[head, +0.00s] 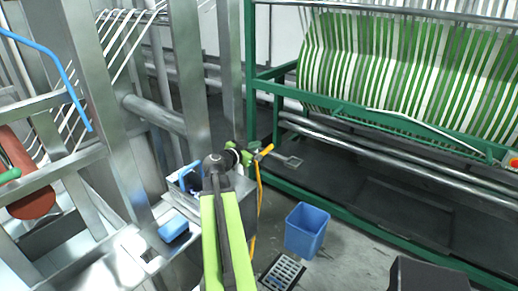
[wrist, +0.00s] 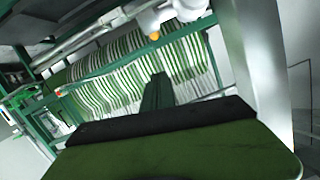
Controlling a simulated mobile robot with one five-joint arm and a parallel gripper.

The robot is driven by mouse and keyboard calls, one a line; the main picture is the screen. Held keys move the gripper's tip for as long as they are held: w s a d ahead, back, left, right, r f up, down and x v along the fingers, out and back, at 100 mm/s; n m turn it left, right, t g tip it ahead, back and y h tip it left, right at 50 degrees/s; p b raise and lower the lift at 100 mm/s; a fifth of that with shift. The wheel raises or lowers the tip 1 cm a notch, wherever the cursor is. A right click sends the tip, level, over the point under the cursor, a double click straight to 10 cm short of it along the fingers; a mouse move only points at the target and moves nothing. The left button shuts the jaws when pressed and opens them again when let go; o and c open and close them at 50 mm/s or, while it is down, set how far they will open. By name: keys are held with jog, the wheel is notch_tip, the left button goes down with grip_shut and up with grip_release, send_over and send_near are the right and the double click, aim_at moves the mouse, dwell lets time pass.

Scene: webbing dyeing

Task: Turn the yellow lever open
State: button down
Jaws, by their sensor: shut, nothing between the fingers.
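A short yellow piece (head: 264,151), which looks like the yellow lever, shows in the head view beside the end of my arm, above a hanging yellow strap. I cannot tell whether my arm touches it. My gripper (head: 291,161) reaches out to the right of it and looks shut and empty. In the wrist view my dark green fingers (wrist: 157,82) are together with nothing held. A small orange-yellow knob (wrist: 154,36) shows beyond their tips, near a white pipe; I cannot tell whether it is the lever.
A steel box (head: 236,200) stands below my arm, with a blue sponge-like block (head: 174,229) on the left ledge. A green frame (head: 335,107) carries striped webbing (head: 390,65). Steel posts crowd the left.

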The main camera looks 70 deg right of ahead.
jog(key=b, duration=0.1)
send_over(265, 151)
jog(key=a, duration=0.1)
jog(key=f, duration=0.2)
jog(key=f+b, duration=0.1)
jog(key=d+f+b, duration=0.1)
jog(key=b, duration=0.1)
jog(key=shift+s+f, duration=0.2)
jog(key=shift+w+f+b, duration=0.2)
jog(key=shift+f+b, duration=0.4)
jog(key=shift+b, duration=0.05)
